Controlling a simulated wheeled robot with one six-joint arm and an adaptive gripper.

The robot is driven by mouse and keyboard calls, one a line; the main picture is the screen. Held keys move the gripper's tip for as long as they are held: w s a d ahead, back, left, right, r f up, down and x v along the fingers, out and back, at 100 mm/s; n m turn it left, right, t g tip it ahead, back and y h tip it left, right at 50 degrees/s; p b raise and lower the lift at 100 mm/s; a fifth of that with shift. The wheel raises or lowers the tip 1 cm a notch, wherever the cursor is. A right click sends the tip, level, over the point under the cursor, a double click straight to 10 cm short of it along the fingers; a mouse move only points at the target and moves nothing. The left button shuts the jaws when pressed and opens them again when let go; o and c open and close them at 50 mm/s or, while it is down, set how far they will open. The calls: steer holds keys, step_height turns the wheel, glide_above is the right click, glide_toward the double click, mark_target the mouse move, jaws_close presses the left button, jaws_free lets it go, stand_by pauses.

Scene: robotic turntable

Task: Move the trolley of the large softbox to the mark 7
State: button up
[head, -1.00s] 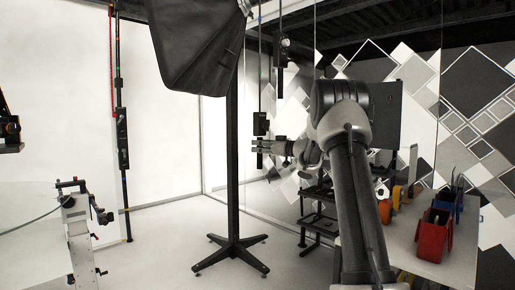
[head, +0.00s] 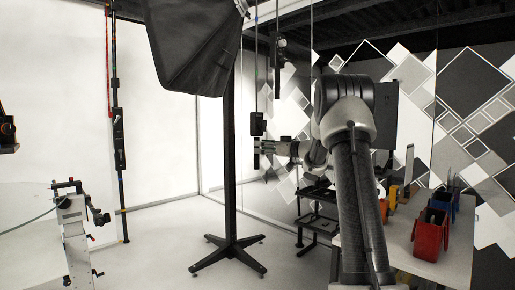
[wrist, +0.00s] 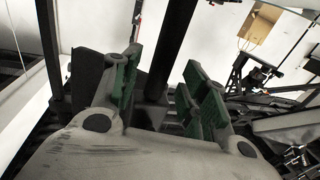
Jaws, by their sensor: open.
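The large black softbox (head: 195,45) hangs at the top centre of the head view. Below it, a dark upright pole (head: 229,150) rises from a four-legged base (head: 229,253) on the floor. My gripper (head: 262,147) is just right of the pole in the head view, close below a small black block (head: 257,124) on a thin vertical rod. In the wrist view, the green-padded fingers of my gripper (wrist: 160,75) are apart, with a dark bar (wrist: 176,35) showing between and beyond them. I cannot tell whether they touch it. No mark 7 is readable.
A table (head: 458,235) with red and blue bins (head: 430,235) stands at the right. A white framed stand (head: 75,235) is at the lower left. Pale floor is clear around the base.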

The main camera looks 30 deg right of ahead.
steer(key=v, duration=0.8)
steer(key=shift+s+d, duration=0.15)
steer(key=shift+s, duration=0.1)
